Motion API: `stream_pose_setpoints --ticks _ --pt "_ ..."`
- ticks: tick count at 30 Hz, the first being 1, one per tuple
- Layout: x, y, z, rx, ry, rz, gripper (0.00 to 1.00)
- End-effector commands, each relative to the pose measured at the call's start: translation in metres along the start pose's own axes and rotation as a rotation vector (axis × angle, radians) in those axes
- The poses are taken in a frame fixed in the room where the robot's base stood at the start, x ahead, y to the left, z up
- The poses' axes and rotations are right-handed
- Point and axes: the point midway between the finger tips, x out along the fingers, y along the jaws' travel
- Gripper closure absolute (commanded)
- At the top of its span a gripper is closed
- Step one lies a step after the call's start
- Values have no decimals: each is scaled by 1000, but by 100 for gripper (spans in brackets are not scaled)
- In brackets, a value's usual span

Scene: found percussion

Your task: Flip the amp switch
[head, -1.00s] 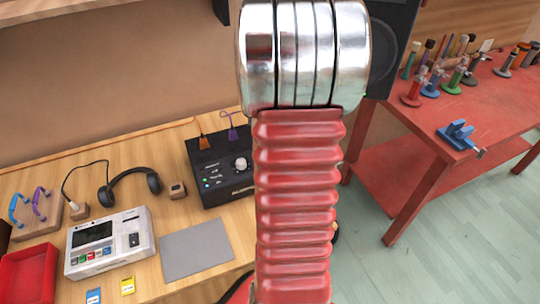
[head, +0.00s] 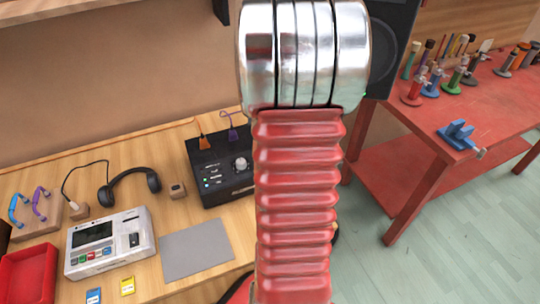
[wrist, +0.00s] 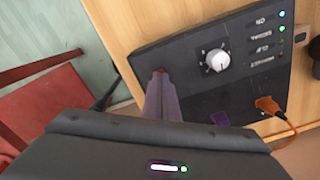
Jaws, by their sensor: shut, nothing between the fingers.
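The amp (head: 208,158) is a black box with a silver knob, at the back of the wooden desk; my arm hides its right side in the head view. In the wrist view the amp's panel (wrist: 203,98) shows the knob (wrist: 216,60), lit indicators and an orange plug. My gripper (wrist: 161,74) is shut and empty, its fingertips over the panel's edge, left of the knob. A small red spot, perhaps the amp switch (wrist: 160,70), shows right at the fingertips. Most of it is hidden, so I cannot tell its position or whether they touch.
A black speaker (head: 392,45) stands behind my arm. Headphones (head: 130,185), a white device (head: 110,243), a grey mat (head: 197,249) and a red tray (head: 28,275) are on the desk. A red workbench (head: 430,120) with tools stands at the right, with open floor before it.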

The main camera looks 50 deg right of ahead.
Motion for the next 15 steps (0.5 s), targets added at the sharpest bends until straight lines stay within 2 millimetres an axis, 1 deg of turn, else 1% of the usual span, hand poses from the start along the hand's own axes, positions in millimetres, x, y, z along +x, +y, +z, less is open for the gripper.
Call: stream_pose_setpoints --ticks 15 --pt "4 0 0 0 -1 0 100"
